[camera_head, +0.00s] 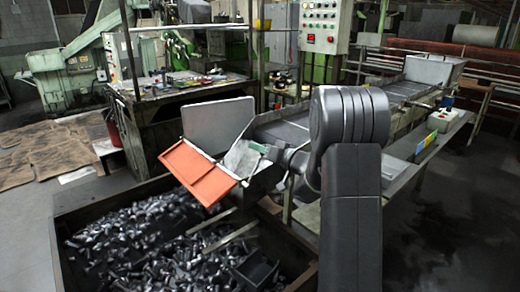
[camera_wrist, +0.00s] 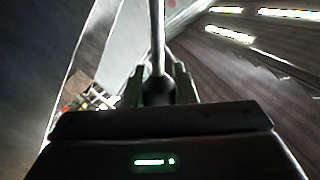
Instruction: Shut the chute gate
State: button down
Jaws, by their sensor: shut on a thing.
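An orange plate (camera_head: 197,172), which looks like the chute gate, slants outward at the lower end of the metal chute (camera_head: 285,133), over the parts bin. My gripper (camera_head: 262,149) is at the chute's end, just right of the plate; its fingertips are small and hard to make out there. In the wrist view my gripper (camera_wrist: 159,75) has its two greenish fingers shut on a dark round knob (camera_wrist: 157,91) at the end of a thin rod (camera_wrist: 157,35). How the rod joins the plate is hidden.
A bin (camera_head: 52,240) full of loose bolts lies below the chute. A grey upright panel (camera_head: 218,122) stands behind the orange plate. A workbench (camera_head: 165,100) with parts is at the back left. Dark floor (camera_head: 450,220) is clear at right.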

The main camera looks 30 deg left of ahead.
jog(key=shift+s+a+r+n+b, duration=0.15)
jog(key=shift+s+r+n+b, duration=0.1)
jog(key=shift+s+n, duration=0.2)
jog(key=shift+s+a+r+n+b, duration=0.1)
jog(key=shift+s+r+n, duration=0.1)
jog(key=shift+s+n, duration=0.2)
jog(key=s+a+n+t+h+b, duration=0.1)
jog(key=s+n+b, duration=0.4)
jog(key=s, duration=0.1)
jog(key=s+a+f+n+h+b, duration=0.1)
jog(key=s+a+n+b, duration=0.1)
jog(key=s+n+b, duration=0.3)
jog(key=shift+s+a+f+n+t+b, duration=0.3)
jog(key=shift+s+n+t+b, duration=0.1)
jog(key=shift+s, duration=0.35)
jog(key=c, duration=1.2)
grip_release()
jog(key=shift+s, duration=0.1)
jog(key=shift+o, duration=0.2)
